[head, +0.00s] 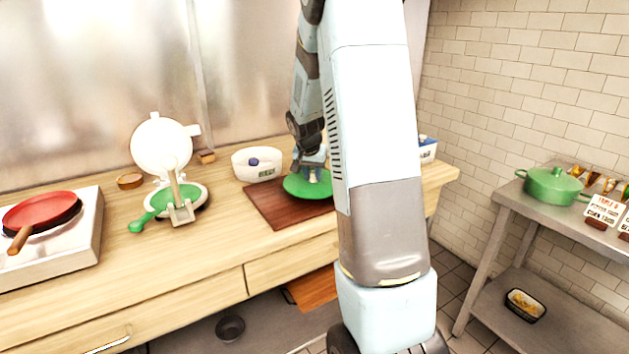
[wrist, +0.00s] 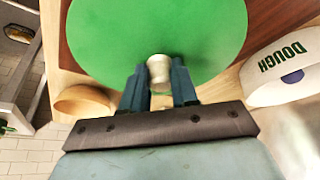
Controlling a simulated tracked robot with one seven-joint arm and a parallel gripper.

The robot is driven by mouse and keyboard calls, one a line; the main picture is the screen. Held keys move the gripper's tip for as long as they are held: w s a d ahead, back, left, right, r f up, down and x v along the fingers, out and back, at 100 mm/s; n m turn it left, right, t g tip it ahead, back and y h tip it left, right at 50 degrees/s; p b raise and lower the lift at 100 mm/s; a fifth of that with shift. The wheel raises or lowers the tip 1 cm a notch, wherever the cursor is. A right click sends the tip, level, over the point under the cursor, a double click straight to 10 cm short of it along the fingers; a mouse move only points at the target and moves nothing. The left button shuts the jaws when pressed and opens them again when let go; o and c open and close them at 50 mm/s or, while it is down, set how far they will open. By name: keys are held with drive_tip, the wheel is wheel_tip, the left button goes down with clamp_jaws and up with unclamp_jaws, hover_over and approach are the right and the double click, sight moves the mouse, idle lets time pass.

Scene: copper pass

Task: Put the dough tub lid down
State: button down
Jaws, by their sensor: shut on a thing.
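My gripper (wrist: 159,82) is shut on the pale knob (wrist: 159,70) of a round green lid (wrist: 150,30). In the head view the lid (head: 298,187) is over the dark brown board (head: 272,208) on the counter, partly hidden by my arm. I cannot tell whether the lid touches the board. The white dough tub (head: 257,164), with a dark blue round spot on its side, stands just behind and left of the board. In the wrist view the tub (wrist: 292,65) shows its DOUGH lettering at the right.
A press with a green handle (head: 150,212) stands open left of the board. A red pan (head: 40,213) sits on a hob at the far left. A green pot (head: 553,186) stands on a steel side table at the right. Bare counter lies between press and board.

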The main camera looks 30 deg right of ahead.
drive_tip(key=shift+f, duration=1.2)
drive_tip(key=shift+f, duration=0.1)
drive_tip(key=c, duration=0.9)
unclamp_jaws()
drive_tip(key=shift+o, duration=0.2)
drive_tip(key=v, duration=1.2)
drive_tip(key=s+a+r+n+t+y, duration=0.1)
drive_tip(key=s+a+r+n, duration=0.1)
drive_tip(key=s+a+r, duration=0.4)
drive_tip(key=s+a+r+n, duration=0.2)
drive_tip(key=s+a+r, duration=0.15)
drive_tip(key=s, duration=0.45)
drive_tip(key=s+a+n+y, duration=0.1)
drive_tip(key=s+a+n, duration=0.1)
drive_tip(key=s, duration=0.6)
drive_tip(key=s+a+n+t+y, duration=0.1)
drive_tip(key=s+a+n, duration=0.1)
drive_tip(key=s+a, duration=0.3)
drive_tip(key=s, duration=0.3)
drive_tip(key=shift+s+a+r+n, duration=0.15)
drive_tip(key=shift+a+r+n, duration=0.05)
drive_tip(key=shift+r+n, duration=0.1)
